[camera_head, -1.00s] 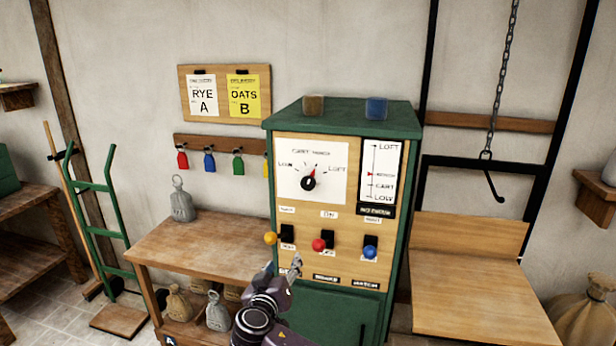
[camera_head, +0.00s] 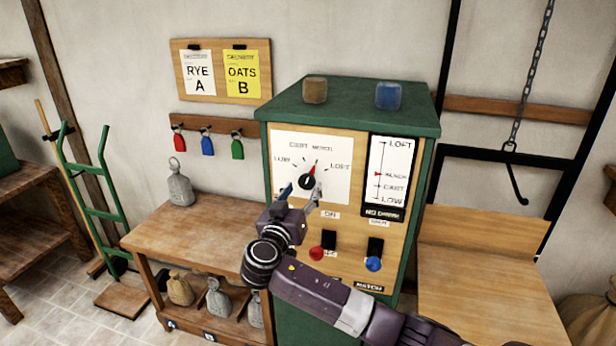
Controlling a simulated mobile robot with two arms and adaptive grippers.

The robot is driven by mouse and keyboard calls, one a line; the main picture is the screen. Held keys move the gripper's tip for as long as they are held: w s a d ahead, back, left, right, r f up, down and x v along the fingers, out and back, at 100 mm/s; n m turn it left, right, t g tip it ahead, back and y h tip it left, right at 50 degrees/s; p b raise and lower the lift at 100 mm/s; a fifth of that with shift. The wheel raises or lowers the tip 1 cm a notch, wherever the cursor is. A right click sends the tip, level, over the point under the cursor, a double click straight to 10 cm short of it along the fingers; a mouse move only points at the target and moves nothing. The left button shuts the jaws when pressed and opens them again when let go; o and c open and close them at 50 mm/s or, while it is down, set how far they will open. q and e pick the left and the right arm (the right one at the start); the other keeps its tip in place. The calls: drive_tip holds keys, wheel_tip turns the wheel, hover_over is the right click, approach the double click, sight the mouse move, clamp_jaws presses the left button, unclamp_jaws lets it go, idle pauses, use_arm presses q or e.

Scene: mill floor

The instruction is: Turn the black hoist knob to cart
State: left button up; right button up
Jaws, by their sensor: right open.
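The black hoist knob (camera_head: 305,183) sits on the white dial plate (camera_head: 338,185) on the front of the green and wood control cabinet. My right gripper (camera_head: 299,194) is open and empty just below and in front of the knob. One fingertip is at the knob's lower left and the other at its lower right. I cannot tell whether they touch it. My left gripper is not in view.
A gauge (camera_head: 385,178) right of the dial has its red marker at the second label from the top. Red (camera_head: 316,254) and blue (camera_head: 373,264) knobs sit below, partly near my arm. A workbench (camera_head: 205,235) stands left; a chain hook (camera_head: 517,185) hangs right.

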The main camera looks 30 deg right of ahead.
sight(306, 185)
drive_tip(key=shift+w+d+r+p, duration=0.35)
drive_tip(key=shift+w+d+p, duration=0.15)
drive_tip(key=shift+w+d, duration=0.3)
drive_tip(key=shift+w+d+f+p, duration=0.3)
drive_tip(key=shift+w+d, duration=0.3)
drive_tip(key=shift+d, duration=0.25)
drive_tip(key=shift+w+d+f, duration=0.1)
drive_tip(key=shift+w+d, duration=0.05)
drive_tip(key=shift+d, duration=0.05)
drive_tip(key=shift+a, duration=0.1)
drive_tip(key=c, duration=1.1)
drive_tip(key=shift+f+b, duration=0.15)
drive_tip(key=shift+b, duration=0.35)
drive_tip(key=shift+c, duration=0.2)
drive_tip(key=n+b, duration=0.2)
drive_tip(key=b, duration=0.3)
drive_tip(key=shift+f, duration=0.2)
drive_tip(key=shift+r+n, duration=0.15)
drive_tip(key=shift+n, duration=0.15)
drive_tip(key=shift+r+n, duration=0.15)
drive_tip(key=shift+n, duration=0.55)
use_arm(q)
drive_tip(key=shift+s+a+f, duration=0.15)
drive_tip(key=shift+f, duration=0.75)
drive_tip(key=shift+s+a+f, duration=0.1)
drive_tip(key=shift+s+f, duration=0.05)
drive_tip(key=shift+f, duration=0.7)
use_arm(e)
drive_tip(key=shift+n, duration=1.9)
